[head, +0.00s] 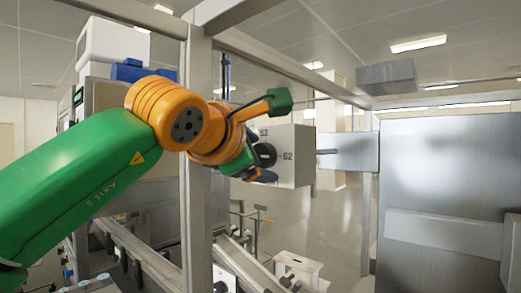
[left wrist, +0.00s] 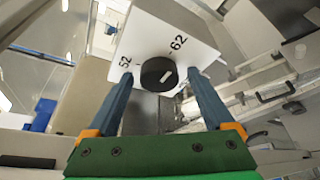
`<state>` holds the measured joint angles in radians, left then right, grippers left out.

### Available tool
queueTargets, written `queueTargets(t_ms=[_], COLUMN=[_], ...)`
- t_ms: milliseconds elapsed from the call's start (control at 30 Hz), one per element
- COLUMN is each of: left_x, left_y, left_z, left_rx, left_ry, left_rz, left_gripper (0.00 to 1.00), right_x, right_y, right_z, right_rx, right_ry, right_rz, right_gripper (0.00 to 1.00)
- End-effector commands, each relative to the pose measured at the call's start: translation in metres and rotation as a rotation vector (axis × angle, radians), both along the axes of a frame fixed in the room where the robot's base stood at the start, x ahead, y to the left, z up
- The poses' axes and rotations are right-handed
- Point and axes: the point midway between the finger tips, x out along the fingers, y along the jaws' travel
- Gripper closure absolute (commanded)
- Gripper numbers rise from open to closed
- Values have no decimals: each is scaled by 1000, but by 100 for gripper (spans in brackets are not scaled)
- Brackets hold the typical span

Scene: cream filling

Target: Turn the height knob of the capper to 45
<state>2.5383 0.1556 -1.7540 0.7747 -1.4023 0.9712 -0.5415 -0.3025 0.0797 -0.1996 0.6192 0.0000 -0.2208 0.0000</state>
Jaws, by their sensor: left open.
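The capper's height knob (head: 265,155) is a dark round dial on the face of a pale box (head: 289,172). In the left wrist view the black knob (left wrist: 153,79) carries a short white mark, and the numbers 52 and 62 are printed on the plate (left wrist: 150,35) around it. The lower numbers are hidden or out of view. My left gripper (left wrist: 160,76) is open, its two blue fingers on either side of the knob with gaps visible. In the head view this gripper (head: 262,174) is partly hidden by its own wrist. My right gripper is not in view.
A metal frame post (head: 196,150) stands close beside my left arm. A large metal panel (head: 445,170) fills the right side. Conveyor rails (head: 150,252) run below.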

Motion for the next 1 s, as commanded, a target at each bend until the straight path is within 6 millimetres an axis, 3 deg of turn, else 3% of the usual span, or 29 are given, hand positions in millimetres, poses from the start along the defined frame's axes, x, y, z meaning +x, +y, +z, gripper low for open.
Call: queueTargets(t_ms=[100, 400, 667, 1000], left_x=[0, -1, 0, 0], left_y=[0, 0, 0, 1], left_z=[-1, 0, 1, 4], left_rx=[0, 0, -29, -205], left_ry=[0, 0, 21, 151], left_rz=[0, 0, 0, 0], left_gripper=[16, 97, 99, 99], right_x=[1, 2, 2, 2], right_y=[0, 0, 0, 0], right_z=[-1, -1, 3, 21], right_rx=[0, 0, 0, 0], right_ry=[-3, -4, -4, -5], right_rz=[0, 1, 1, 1], right_gripper=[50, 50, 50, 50])
